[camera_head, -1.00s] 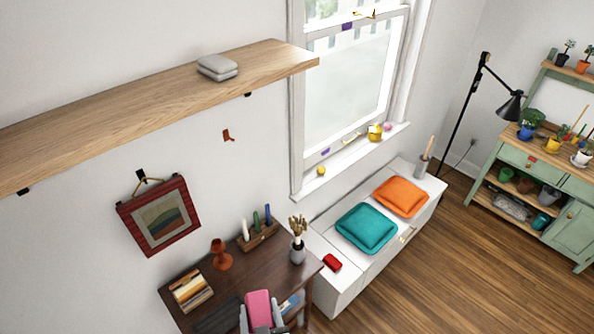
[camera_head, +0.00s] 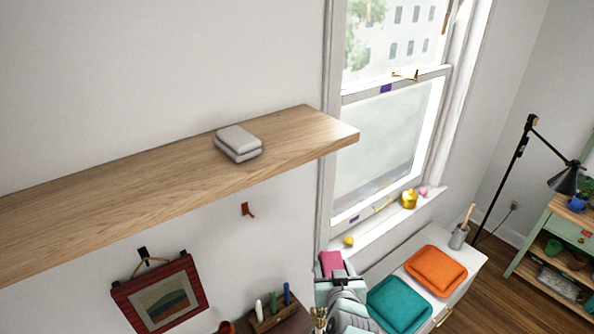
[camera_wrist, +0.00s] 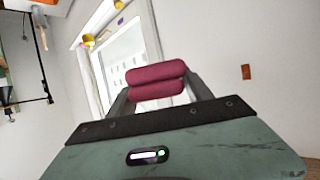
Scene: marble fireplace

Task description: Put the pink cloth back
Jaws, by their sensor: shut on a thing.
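The pink cloth (camera_head: 331,262) is folded and held in my gripper (camera_head: 338,276), in front of the wall just left of the window. In the wrist view the cloth (camera_wrist: 155,82) shows as two dark pink rolled layers between the fingers of my gripper (camera_wrist: 157,92), which is shut on it. A folded grey cloth stack (camera_head: 239,142) lies on the wooden shelf (camera_head: 100,189), near its right end. The shelf is higher in the head view than the pink cloth.
The window (camera_head: 385,140) has a sill with a yellow pot (camera_head: 409,198) and small items. Below are a teal cushion (camera_head: 398,303) and an orange cushion (camera_head: 436,270) on a white bench. A framed picture (camera_head: 160,295) and a small red-brown hook (camera_head: 247,209) are on the wall. The shelf's left part is bare.

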